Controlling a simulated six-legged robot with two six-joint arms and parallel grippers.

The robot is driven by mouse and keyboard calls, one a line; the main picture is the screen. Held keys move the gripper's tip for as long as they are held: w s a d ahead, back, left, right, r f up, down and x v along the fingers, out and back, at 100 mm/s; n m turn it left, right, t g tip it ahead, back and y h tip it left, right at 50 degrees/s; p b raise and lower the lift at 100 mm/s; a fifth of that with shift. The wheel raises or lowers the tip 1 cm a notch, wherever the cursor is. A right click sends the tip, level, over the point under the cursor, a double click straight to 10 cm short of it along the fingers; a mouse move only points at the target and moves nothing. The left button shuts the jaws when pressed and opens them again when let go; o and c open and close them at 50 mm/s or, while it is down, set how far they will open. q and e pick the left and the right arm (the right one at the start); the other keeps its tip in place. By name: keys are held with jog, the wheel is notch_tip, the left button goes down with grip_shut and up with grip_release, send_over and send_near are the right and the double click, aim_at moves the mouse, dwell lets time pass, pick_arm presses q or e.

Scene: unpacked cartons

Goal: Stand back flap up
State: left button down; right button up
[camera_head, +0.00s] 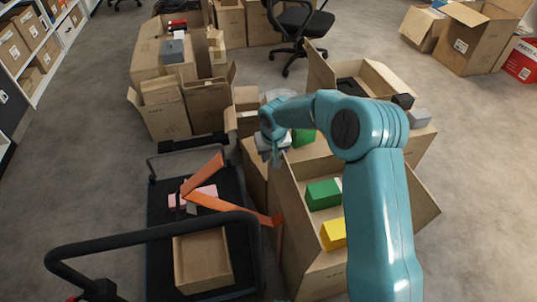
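An open brown carton (309,268) stands in front of me at centre right. A green block (322,194) and a yellow block (334,234) lie inside it. One flap (423,200) spreads outward on its right side. My teal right arm comes in from the lower right and crosses over the carton. My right gripper (276,158) points down by the carton's far left corner. Its fingers are too small to show whether they are open or touching cardboard. The carton's back flap is hard to make out behind my arm. My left gripper is not in view.
A black cart (157,236) with a tray (202,262), pink items (200,194) and orange bars (231,208) stands left of the carton. More open cartons (165,108) and an office chair (298,25) stand behind.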

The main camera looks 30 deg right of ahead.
jog(key=p+v, duration=0.1)
jog(key=v, duration=0.1)
jog(key=w+p+v, duration=0.1)
jog(key=p+v, duration=0.1)
jog(key=v, duration=0.1)
jog(key=p+v, duration=0.1)
jog(key=v, duration=0.2)
jog(key=shift+w+d+r+p, duration=0.15)
jog(key=shift+w+d+p, duration=0.15)
jog(key=shift+w, duration=0.1)
jog(key=c, duration=0.4)
jog(key=p+v, duration=0.3)
jog(key=w+p+v, duration=0.1)
jog(key=p+v, duration=0.2)
jog(key=w+p+v, duration=0.1)
jog(key=p+v, duration=0.2)
jog(key=p, duration=0.1)
jog(key=shift+d+r, duration=0.3)
jog(key=shift+r, duration=0.35)
grip_shut()
jog(key=shift+s+f, duration=0.1)
jog(key=shift+s, duration=0.05)
jog(key=shift+s+d, duration=0.1)
jog(key=shift+s, duration=0.4)
